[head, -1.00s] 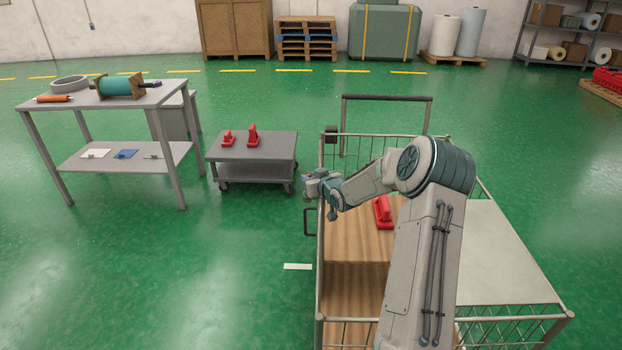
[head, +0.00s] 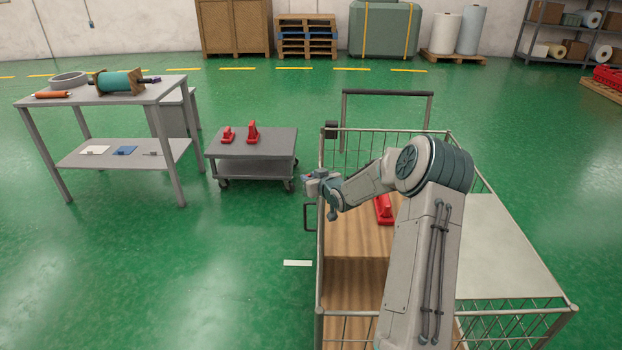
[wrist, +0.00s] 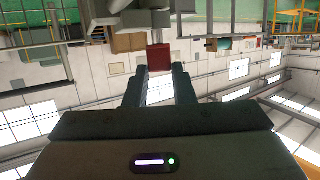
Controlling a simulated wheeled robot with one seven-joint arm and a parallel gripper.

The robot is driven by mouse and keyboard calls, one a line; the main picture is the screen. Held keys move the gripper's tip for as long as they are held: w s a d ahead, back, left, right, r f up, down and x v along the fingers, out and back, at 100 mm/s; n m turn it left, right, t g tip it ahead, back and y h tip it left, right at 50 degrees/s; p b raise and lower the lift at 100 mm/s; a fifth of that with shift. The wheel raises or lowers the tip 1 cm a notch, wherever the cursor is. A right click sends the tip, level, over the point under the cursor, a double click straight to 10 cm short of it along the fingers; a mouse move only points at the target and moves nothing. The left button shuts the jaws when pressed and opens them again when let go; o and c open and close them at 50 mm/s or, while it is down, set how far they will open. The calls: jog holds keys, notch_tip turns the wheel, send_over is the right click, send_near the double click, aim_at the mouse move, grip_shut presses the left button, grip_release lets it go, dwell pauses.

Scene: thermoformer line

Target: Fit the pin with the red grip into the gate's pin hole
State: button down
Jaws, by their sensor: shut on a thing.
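The pin's red grip (wrist: 159,58) shows in the wrist view between the tips of my gripper (wrist: 160,72), which is shut on it. In the head view my gripper (head: 309,186) is at the left side of the wire cage cart (head: 320,262), above a dark loop handle (head: 308,218). The gate's pin hole cannot be made out, and the pin is too small to tell here.
Inside the cart are wooden boards (head: 350,235) and a red part (head: 384,209). A grey trolley (head: 250,145) with two red parts stands to the left, beyond clear green floor. A grey workbench (head: 160,92) stands further left.

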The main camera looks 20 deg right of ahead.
jog(key=shift+f+b, duration=0.5)
jog(key=shift+f, duration=0.2)
jog(key=c, duration=1.1)
grip_release()
jog(key=shift+c, duration=0.2)
jog(key=v, duration=1.3)
jog(key=shift+s+r, duration=0.15)
jog(key=shift+s, duration=0.25)
